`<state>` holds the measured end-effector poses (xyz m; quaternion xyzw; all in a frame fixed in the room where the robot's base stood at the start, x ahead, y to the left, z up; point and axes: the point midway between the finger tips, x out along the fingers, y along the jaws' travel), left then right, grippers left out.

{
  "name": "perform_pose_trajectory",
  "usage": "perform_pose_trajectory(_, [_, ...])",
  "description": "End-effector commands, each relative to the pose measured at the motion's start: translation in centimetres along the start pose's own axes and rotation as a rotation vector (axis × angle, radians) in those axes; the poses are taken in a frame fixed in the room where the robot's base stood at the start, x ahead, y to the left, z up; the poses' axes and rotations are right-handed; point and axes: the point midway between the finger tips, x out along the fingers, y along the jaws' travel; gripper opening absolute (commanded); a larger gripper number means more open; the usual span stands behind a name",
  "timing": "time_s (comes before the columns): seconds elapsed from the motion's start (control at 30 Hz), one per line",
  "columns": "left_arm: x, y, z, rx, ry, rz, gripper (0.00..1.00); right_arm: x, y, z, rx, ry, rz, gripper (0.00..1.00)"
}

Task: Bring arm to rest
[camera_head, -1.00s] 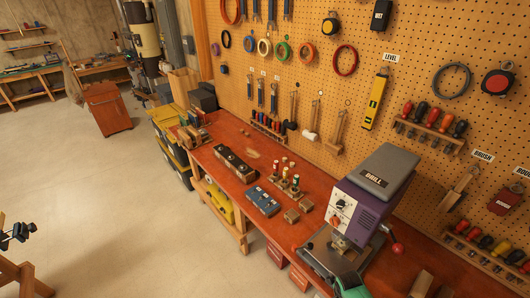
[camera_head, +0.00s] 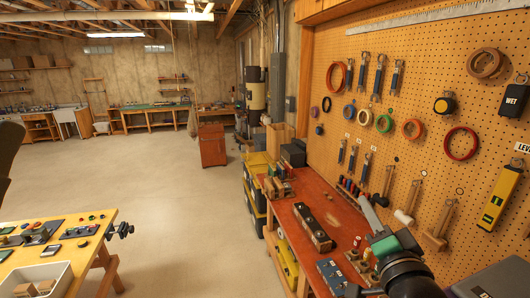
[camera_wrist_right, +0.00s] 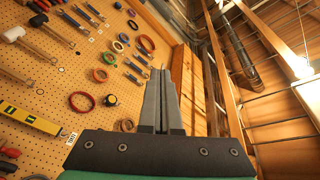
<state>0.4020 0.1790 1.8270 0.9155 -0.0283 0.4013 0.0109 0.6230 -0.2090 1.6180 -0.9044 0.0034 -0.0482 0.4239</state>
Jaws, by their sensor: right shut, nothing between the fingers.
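My right gripper (camera_head: 362,200) rises into the lower right of the head view, in front of the red-topped workbench. Its grey fingers point up and its green and black body is below them. In the right wrist view my right gripper (camera_wrist_right: 161,72) has its two long grey fingers together, with nothing between them. The fingers stand in front of the pegboard and point up toward the ceiling beams. My left gripper is not in view.
The pegboard (camera_head: 405,140) with hanging tools and tape rings stands behind the workbench (camera_head: 290,215). Wooden blocks and a blue box (camera_head: 331,276) lie on the bench. A yellow table (camera_head: 90,232) with a white bin (camera_head: 62,275) is at the lower left. Open floor lies between.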

Motion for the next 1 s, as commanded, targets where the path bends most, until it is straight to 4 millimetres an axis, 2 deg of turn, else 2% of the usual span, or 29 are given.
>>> perform_pose_trajectory(0.03, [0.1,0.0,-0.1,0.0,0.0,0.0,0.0,-1.9,-3.9,-2.0,-0.05,0.055,-0.094,0.0])
perform_pose_trajectory(0.1, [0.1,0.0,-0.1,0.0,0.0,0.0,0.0,-5.0,-8.5,-4.8,-0.136,0.142,-0.211,0.0])
perform_pose_trajectory(0.17, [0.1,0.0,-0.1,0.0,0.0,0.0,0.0,-8.3,-11.9,-7.2,-0.218,0.231,-0.302,0.0])
perform_pose_trajectory(0.2, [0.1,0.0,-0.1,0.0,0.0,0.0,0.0,-10.7,-13.9,-8.7,-0.275,0.296,-0.356,0.0])
perform_pose_trajectory(0.3, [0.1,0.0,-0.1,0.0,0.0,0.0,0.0,-16.6,-17.2,-11.8,-0.433,0.465,-0.447,0.0])
perform_pose_trajectory(0.4, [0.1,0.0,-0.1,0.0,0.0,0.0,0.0,-20.8,-18.9,-13.2,-0.615,0.604,-0.471,0.0])
perform_pose_trajectory(0.5, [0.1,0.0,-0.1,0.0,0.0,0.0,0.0,-20.5,-18.9,-13.2,-0.744,0.635,-0.434,0.0])
perform_pose_trajectory(0.6, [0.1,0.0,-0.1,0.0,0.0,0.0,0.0,-20.5,-18.8,-13.2,-0.79,0.648,-0.419,0.0])
perform_pose_trajectory(1.0, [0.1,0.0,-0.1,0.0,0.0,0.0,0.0,-20.5,-18.8,-13.2,-0.794,0.648,-0.417,0.0])
